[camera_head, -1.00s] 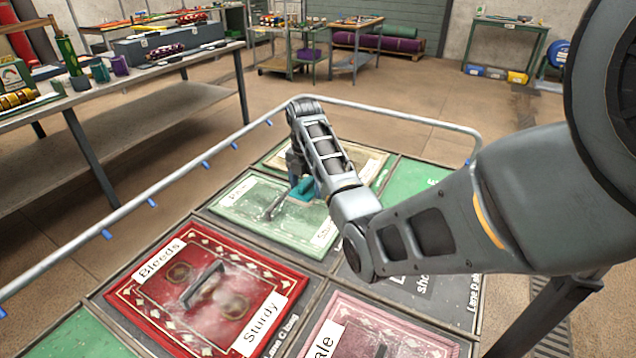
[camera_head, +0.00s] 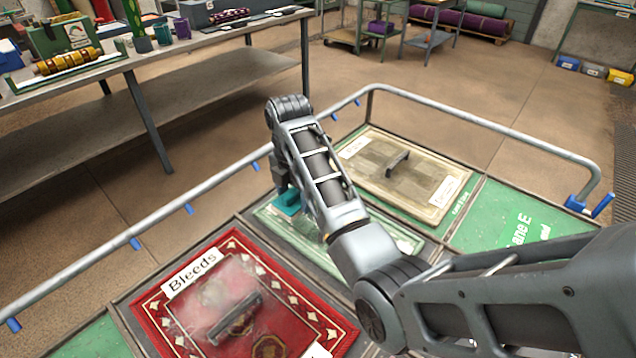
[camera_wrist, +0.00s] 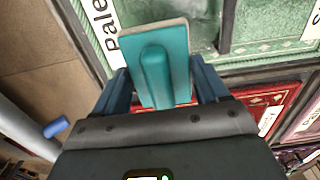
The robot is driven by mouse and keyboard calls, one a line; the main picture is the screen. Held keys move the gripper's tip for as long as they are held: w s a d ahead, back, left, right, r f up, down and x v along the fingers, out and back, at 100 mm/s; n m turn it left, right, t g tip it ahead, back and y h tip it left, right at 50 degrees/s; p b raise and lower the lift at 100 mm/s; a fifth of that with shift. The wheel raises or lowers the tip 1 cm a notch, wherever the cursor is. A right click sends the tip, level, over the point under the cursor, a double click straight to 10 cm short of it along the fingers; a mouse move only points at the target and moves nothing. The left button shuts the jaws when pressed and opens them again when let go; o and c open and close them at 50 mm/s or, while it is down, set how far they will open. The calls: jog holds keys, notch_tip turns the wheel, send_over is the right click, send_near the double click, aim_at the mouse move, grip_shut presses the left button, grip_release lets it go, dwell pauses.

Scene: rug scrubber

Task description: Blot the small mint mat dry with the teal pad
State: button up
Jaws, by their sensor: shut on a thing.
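The teal pad (camera_head: 287,203) is in my gripper (camera_head: 284,190), over the left end of the small mint mat (camera_head: 282,225). In the wrist view, the fingers of my gripper (camera_wrist: 160,82) are shut on the handle of the teal pad (camera_wrist: 180,38), with its flat plate beyond them. The mint mat (camera_wrist: 258,20) shows behind and right of the pad there, with whitish, wet-looking patches and a label (camera_wrist: 103,28) reading "Pale". My arm hides much of this mat in the head view. I cannot tell whether the pad touches it.
A red mat (camera_head: 185,325) with a grey-handled thing (camera_head: 235,318) lies nearer. A metal rail (camera_head: 455,122) borders the panels. A workbench (camera_head: 215,40) stands at the back left.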

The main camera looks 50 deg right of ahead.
jog(key=shift+f, duration=2.4)
jog(key=shift+f, duration=0.4)
dwell(0.6)
jog(key=shift+r, duration=0.1)
jog(key=shift+r, duration=2.25)
